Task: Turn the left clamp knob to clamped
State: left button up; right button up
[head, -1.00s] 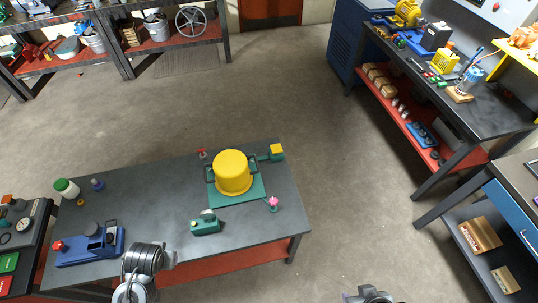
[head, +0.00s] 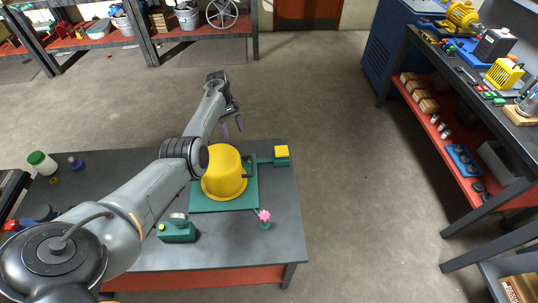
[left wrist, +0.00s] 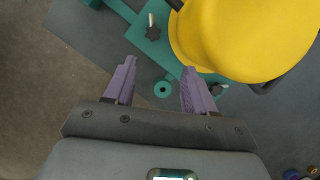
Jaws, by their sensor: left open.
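A yellow motor housing (head: 224,172) stands on a green base plate (head: 240,203) on the dark bench, and shows in the left wrist view (left wrist: 240,40). A pink-topped knob (head: 264,216) stands near the plate's front right corner. My left gripper (head: 232,127) is open and empty beyond the bench's far side. A green ring (left wrist: 162,89) shows between the fingers. I cannot tell either knob's clamp state.
A green box with a gauge (head: 178,231) stands at the bench front. A yellow block (head: 281,152) sits on a green arm at the right. A white bottle with green cap (head: 42,163) is at the left. The floor beyond the bench is clear.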

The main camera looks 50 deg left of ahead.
aim_at(248, 160)
pick_arm(q)
jog(key=shift+h, duration=0.3)
jog(key=x, duration=0.4)
jog(key=b+x, duration=0.1)
jog(key=x, duration=0.3)
jog(key=w+x, duration=0.1)
jog(key=x, duration=0.3)
jog(key=shift+w+d, duration=0.1)
jog(key=shift+d, duration=0.1)
pick_arm(e)
jog(key=shift+s+d+f, duration=0.1)
jog(key=shift+f, duration=0.5)
jog(key=shift+s+d+f, duration=0.1)
jog(key=shift+f, duration=0.5)
pick_arm(q)
grip_shut()
jog(key=shift+b, duration=0.3)
